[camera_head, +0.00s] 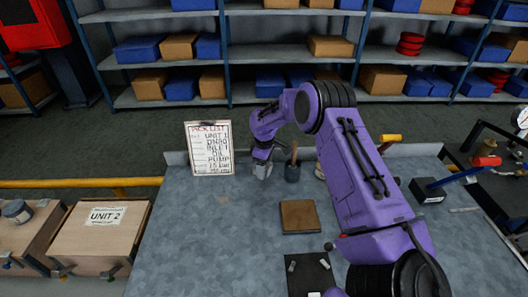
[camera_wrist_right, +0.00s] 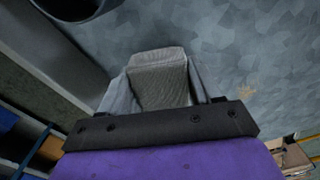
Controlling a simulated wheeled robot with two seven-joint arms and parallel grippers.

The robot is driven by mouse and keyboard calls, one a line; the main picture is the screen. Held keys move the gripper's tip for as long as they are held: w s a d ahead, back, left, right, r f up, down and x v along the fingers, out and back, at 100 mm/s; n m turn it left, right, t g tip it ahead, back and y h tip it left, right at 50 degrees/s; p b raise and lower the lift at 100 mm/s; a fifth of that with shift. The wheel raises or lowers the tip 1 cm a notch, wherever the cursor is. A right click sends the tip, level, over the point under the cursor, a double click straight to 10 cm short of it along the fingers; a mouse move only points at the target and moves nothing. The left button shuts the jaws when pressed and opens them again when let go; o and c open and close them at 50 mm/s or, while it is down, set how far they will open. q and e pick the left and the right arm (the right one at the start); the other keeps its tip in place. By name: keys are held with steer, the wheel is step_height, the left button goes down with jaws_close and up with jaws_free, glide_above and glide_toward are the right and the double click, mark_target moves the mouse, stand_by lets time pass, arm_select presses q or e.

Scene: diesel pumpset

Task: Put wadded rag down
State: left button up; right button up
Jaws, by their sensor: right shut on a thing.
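My right gripper (camera_head: 262,166) is near the back edge of the grey bench, just left of a dark cup. It is shut on a pale grey thing that I take for the wadded rag (camera_head: 261,171). In the right wrist view a woven grey-beige surface, the rag (camera_wrist_right: 160,82), shows between the jaws of the gripper (camera_wrist_right: 158,90). The rag is low over the bench top; I cannot tell whether it touches it. My left gripper is not in view.
The dark cup (camera_head: 292,173) holds a wooden-handled tool. A brown square pad (camera_head: 299,216) and a dark mat (camera_head: 310,274) lie nearer. The bench's left front (camera_head: 210,240) is clear.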

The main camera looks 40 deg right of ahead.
step_height(320, 180, down, 3)
steer(key=shift+w+f+p, duration=0.1)
steer(key=shift+f+p, duration=0.1)
steer(key=shift+p, duration=0.6)
steer(key=shift+d, duration=0.1)
steer(key=shift+f, duration=0.1)
steer(key=shift+f+b, duration=0.15)
steer(key=shift+b, duration=0.15)
steer(key=o, duration=0.9)
steer(key=shift+o, duration=0.2)
steer(key=shift+r, duration=0.2)
step_height(320, 180, up, 12)
steer(key=shift+f+b, duration=0.25)
steer(key=shift+b, duration=1)
steer(key=shift+r, duration=0.35)
